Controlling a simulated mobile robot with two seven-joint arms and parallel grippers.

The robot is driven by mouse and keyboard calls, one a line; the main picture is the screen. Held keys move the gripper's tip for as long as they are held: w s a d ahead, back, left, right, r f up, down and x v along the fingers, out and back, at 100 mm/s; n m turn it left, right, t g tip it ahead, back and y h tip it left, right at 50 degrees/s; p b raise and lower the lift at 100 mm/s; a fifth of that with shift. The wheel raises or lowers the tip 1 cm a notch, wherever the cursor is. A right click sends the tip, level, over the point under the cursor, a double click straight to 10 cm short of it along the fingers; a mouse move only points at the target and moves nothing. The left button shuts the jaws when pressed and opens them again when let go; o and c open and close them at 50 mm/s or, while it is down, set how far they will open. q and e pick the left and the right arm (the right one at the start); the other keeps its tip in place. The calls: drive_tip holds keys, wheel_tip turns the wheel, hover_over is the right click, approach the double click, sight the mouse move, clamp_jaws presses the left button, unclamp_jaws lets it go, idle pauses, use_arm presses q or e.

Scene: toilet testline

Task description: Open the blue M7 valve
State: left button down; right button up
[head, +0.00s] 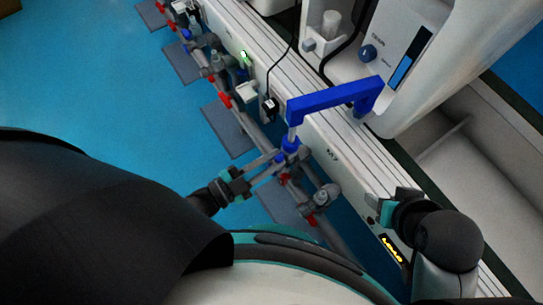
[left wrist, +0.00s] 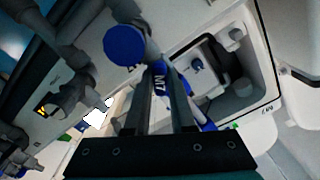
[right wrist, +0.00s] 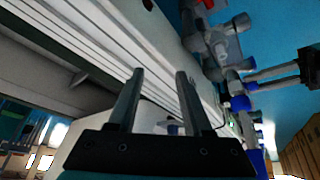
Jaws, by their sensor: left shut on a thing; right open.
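The blue M7 valve (head: 290,146) sits on the grey pipe line beside the white bench. My left gripper (head: 277,160) reaches in from the left and is shut on the valve. The right wrist view shows the blue valve (right wrist: 238,96) too, with the left fingers at it. My right gripper (head: 382,207) is open and empty above the bench edge, to the right of the valve; its spread fingers show in its own wrist view (right wrist: 157,100).
A blue angular bar (head: 330,98) rises above the valve towards the white toilet unit (head: 440,50). Red-handled valves (head: 224,99) and grey fittings line the pipe. A lit yellow display (head: 392,250) is on the bench near my right arm. Blue floor (head: 90,90) is open to the left.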

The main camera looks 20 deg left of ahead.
use_arm(q)
drive_tip(key=shift+a+n, duration=0.1)
drive_tip(key=shift+n, duration=0.4)
drive_tip(key=n+p, duration=0.1)
drive_tip(key=n, duration=0.1)
drive_tip(key=shift+n, duration=0.3)
drive_tip(key=shift+n+p, duration=0.3)
drive_tip(key=shift+n, duration=1)
use_arm(e)
drive_tip(key=shift+d+f+g, duration=0.15)
drive_tip(key=shift+f+g, duration=0.35)
drive_tip(key=shift+f, duration=1.25)
use_arm(q)
drive_tip(key=shift+f, duration=0.1)
use_arm(e)
drive_tip(key=shift+s+f, duration=0.1)
drive_tip(key=shift+f, duration=0.1)
use_arm(q)
drive_tip(key=c, duration=0.8)
unclamp_jaws()
drive_tip(key=shift+o, duration=0.2)
drive_tip(key=v, duration=1.5)
use_arm(e)
drive_tip(key=shift+s+r, duration=0.1)
drive_tip(key=shift+r, duration=0.45)
